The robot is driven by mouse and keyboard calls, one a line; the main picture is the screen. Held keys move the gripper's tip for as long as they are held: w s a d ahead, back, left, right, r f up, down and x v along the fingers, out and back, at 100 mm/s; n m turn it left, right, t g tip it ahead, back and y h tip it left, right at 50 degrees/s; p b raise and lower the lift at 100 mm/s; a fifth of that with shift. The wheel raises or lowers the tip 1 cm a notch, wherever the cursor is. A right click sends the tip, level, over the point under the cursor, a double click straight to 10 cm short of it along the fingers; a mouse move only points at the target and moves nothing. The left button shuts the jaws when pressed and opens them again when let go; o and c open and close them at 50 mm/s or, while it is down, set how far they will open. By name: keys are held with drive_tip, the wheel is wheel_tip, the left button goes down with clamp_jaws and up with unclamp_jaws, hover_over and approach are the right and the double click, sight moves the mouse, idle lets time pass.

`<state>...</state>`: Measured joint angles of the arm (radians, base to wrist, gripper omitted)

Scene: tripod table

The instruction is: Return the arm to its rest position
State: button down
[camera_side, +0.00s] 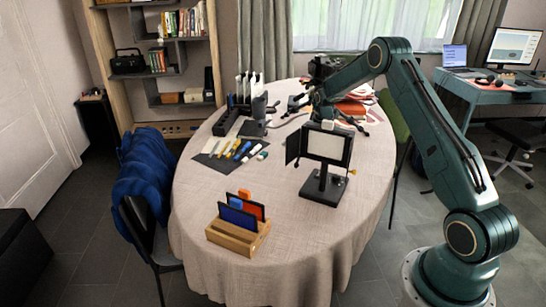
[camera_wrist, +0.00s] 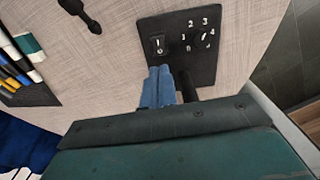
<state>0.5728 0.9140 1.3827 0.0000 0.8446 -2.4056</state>
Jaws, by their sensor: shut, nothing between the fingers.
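My green arm reaches from the lower right over the round table (camera_side: 300,262). My gripper (camera_side: 320,115) is behind and above the black-framed lamp panel (camera_side: 326,145), and its fingertips are not clear in the side view. In the wrist view the two blue fingers of my gripper (camera_wrist: 158,72) are together with nothing between them. They appear over the lamp's black base (camera_wrist: 205,62), by its switch and numbered dial. I cannot tell the height of the fingertips above it.
A wooden holder (camera_side: 232,240) with blue and orange items stands at the table's front. Several markers lie on a dark mat (camera_side: 213,157) at left. Orange items (camera_side: 350,106) lie at the back right. A blue-draped chair (camera_side: 150,180) is at left. The cloth between holder and lamp is clear.

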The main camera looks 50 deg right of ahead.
drive_tip(key=shift+r, duration=0.15)
drive_tip(key=a+r+m+t, duration=0.1)
drive_tip(key=a+r, duration=0.1)
drive_tip(key=r, duration=0.4)
drive_tip(key=a+r+m+t+h, duration=0.1)
drive_tip(key=a+r, duration=0.1)
drive_tip(key=r, duration=0.4)
drive_tip(key=a+r+m+t, duration=0.1)
drive_tip(key=a+r+m, duration=0.1)
drive_tip(key=r, duration=0.4)
drive_tip(key=shift+w+a+r, duration=0.35)
drive_tip(key=shift+w+a, duration=0.05)
drive_tip(key=shift+a, duration=0.05)
drive_tip(key=s+a+r+m+t, duration=0.1)
drive_tip(key=s+a+r+m, duration=0.4)
drive_tip(key=s+a, duration=0.4)
drive_tip(key=s+a+r+m+t, duration=0.1)
drive_tip(key=s+a+r+m, duration=0.45)
drive_tip(key=s+a, duration=0.3)
drive_tip(key=s+a+f+m, duration=0.1)
drive_tip(key=s+a+m, duration=0.2)
drive_tip(key=s, duration=0.3)
drive_tip(key=s+a+f+m+y, duration=0.1)
drive_tip(key=s+a+m, duration=0.2)
drive_tip(key=s, duration=0.3)
drive_tip(key=shift+s+f+t, duration=0.25)
drive_tip(key=shift+s+t, duration=0.05)
drive_tip(key=shift+s, duration=0.05)
